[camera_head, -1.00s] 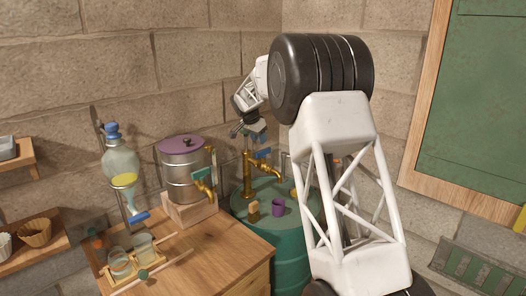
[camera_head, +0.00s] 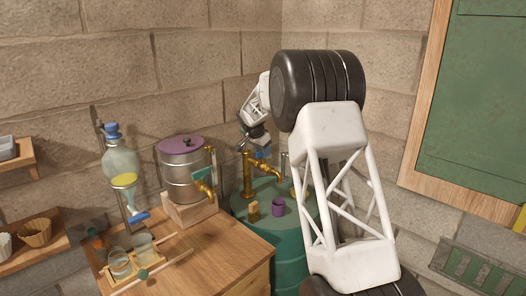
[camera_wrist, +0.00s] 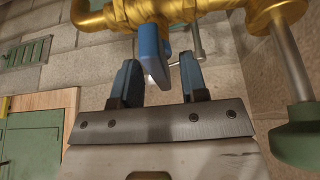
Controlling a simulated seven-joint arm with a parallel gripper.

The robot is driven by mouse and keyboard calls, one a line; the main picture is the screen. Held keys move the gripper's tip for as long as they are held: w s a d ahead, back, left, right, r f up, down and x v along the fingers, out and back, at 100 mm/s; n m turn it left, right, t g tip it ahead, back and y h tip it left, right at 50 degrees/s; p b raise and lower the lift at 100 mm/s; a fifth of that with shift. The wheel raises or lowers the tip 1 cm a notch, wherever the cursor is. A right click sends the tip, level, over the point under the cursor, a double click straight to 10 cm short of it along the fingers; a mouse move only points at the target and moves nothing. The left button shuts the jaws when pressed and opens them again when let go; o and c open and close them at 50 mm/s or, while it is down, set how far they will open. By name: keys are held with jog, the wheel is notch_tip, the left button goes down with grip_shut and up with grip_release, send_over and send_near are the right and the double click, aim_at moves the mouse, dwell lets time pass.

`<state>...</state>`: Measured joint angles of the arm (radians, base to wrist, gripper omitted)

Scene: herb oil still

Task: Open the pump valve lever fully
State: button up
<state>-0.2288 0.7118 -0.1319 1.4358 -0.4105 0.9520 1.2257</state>
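The brass pump valve (camera_head: 248,175) stands on top of the green drum, and its brass body (camera_wrist: 185,12) crosses the top of the wrist view. Its blue lever (camera_wrist: 152,55) hangs from the brass body in the wrist view; in the head view the lever (camera_head: 263,154) shows small, just below my gripper (camera_head: 257,139). In the wrist view my gripper (camera_wrist: 160,68) is open, with one blue-grey finger on each side of the lever's end. Gaps show between lever and fingers. I cannot tell how deep the lever sits between them.
A green knob on a metal stem (camera_wrist: 300,135) is close on the right in the wrist view. A purple cup (camera_head: 278,207) and a small amber item (camera_head: 253,209) stand on the drum (camera_head: 290,245). A steel pot (camera_head: 184,172) and glassware stand left on the wooden bench (camera_head: 215,262).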

jog(key=shift+c, duration=0.3)
grip_shut()
jog(key=shift+n, duration=0.4)
jog(key=n+t+y, duration=0.1)
jog(key=n, duration=0.2)
jog(key=shift+d+r+n, duration=0.1)
jog(key=shift+n, duration=0.2)
jog(key=n+y, duration=0.2)
jog(key=n, duration=0.3)
jog(key=n+y, duration=0.2)
jog(key=n, duration=0.2)
jog(key=shift+d+n, duration=0.15)
jog(key=shift+n, duration=0.25)
jog(key=shift+n+g+y, duration=0.5)
jog(key=shift+n+y, duration=0.3)
jog(key=shift+n, duration=1.2)
